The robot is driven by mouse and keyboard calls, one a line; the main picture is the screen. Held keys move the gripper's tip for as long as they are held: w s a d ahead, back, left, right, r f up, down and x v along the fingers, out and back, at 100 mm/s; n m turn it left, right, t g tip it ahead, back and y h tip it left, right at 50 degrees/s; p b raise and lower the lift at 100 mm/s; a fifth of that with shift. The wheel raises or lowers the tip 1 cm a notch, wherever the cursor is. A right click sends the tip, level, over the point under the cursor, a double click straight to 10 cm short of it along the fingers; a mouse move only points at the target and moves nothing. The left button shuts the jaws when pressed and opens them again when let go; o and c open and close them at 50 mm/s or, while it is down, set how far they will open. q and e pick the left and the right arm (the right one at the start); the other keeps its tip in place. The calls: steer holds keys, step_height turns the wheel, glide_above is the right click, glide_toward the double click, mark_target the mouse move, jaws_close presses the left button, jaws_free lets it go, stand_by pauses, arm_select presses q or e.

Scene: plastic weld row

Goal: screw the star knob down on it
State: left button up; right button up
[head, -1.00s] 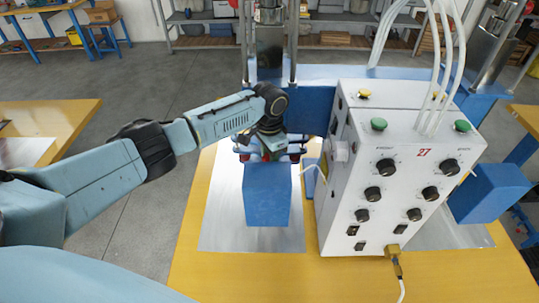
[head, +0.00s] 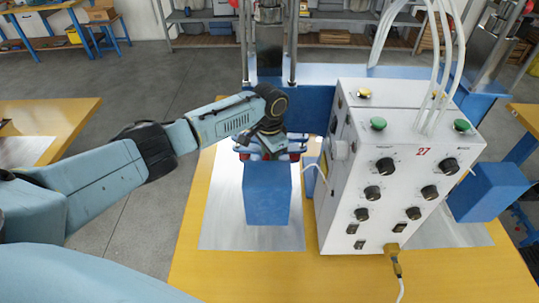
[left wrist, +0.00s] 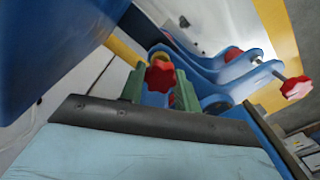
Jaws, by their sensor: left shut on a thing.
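My left gripper (left wrist: 159,90) has its two green fingers closed around a red star knob (left wrist: 160,74), seen in the left wrist view. In the head view my left gripper (head: 268,152) points down over a blue block (head: 267,195), and the wrist hides the held knob. Blue curved clamp parts (left wrist: 208,62) lie beside the held knob. Two other red star knobs show there: one on a metal screw (left wrist: 297,87) and one partly hidden behind the blue part (left wrist: 232,53). How far down the held knob sits cannot be seen. My right gripper is not in view.
A white control box (head: 400,180) with black dials and green buttons stands close to the right of the blue block. White hoses (head: 436,70) rise from its top. A metal plate (head: 222,215) lies on the yellow table (head: 200,270), clear at the front left.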

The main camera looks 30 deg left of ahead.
arm_select(q)
steer(key=shift+f, duration=0.2)
steer(key=m, duration=0.4)
steer(key=shift+m, duration=0.3)
steer(key=m, duration=0.9)
steer(key=m+b, duration=0.1)
steer(key=m, duration=0.4)
steer(key=shift+s+r+m, duration=0.1)
steer(key=shift+s+m, duration=0.15)
steer(key=shift+m, duration=0.25)
steer(key=shift+c, duration=0.5)
steer(key=o, duration=1.1)
steer(key=shift+w+r, duration=0.1)
